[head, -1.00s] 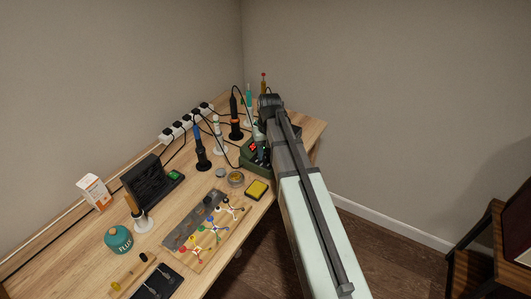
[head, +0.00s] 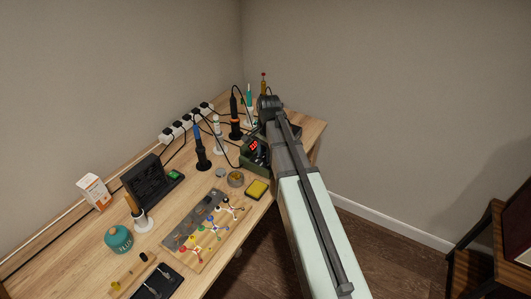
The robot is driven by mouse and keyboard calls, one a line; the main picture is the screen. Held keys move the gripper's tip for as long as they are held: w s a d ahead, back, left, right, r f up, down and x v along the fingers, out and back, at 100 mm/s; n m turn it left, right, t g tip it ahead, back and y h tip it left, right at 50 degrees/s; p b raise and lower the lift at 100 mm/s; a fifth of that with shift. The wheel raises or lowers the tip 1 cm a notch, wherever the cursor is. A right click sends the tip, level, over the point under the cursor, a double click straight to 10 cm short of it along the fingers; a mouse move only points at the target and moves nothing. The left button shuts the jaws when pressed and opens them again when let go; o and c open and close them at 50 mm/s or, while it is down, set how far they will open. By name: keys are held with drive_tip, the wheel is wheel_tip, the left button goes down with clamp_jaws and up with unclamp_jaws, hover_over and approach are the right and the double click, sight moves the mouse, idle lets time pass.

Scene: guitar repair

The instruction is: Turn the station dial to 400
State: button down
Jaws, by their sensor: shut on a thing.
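The soldering station (head: 247,160), a dark green box with a lit red display (head: 253,144), stands at the right end of the bench. The display's digits are too small to read for certain. My arm reaches over the station from the right. My gripper (head: 263,156) is at the station's front, just right of and below the display, and is largely hidden by my arm. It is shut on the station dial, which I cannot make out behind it.
Soldering irons in stands (head: 202,160) and a power strip (head: 186,122) with cables line the back of the bench. A yellow sponge (head: 256,190), a round tin (head: 235,179) and a wiring board (head: 207,232) lie in front.

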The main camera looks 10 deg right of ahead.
sight(263, 156)
drive_tip(key=m, duration=0.5)
drive_tip(key=shift+a+m, duration=0.1)
drive_tip(key=shift+m, duration=0.2)
drive_tip(key=m, duration=0.6)
drive_tip(key=shift+h, duration=0.3)
drive_tip(key=m, duration=0.6)
drive_tip(key=shift+m, duration=0.3)
drive_tip(key=m, duration=0.5)
drive_tip(key=shift+w+m+h, duration=0.1)
drive_tip(key=shift+m+h, duration=0.2)
drive_tip(key=shift+g, duration=0.3)
drive_tip(key=c, duration=0.8)
unclamp_jaws()
drive_tip(key=shift+r, duration=0.1)
drive_tip(key=r, duration=0.9)
drive_tip(key=a+r, duration=0.1)
drive_tip(key=r, duration=0.3)
drive_tip(key=shift+r, duration=0.35)
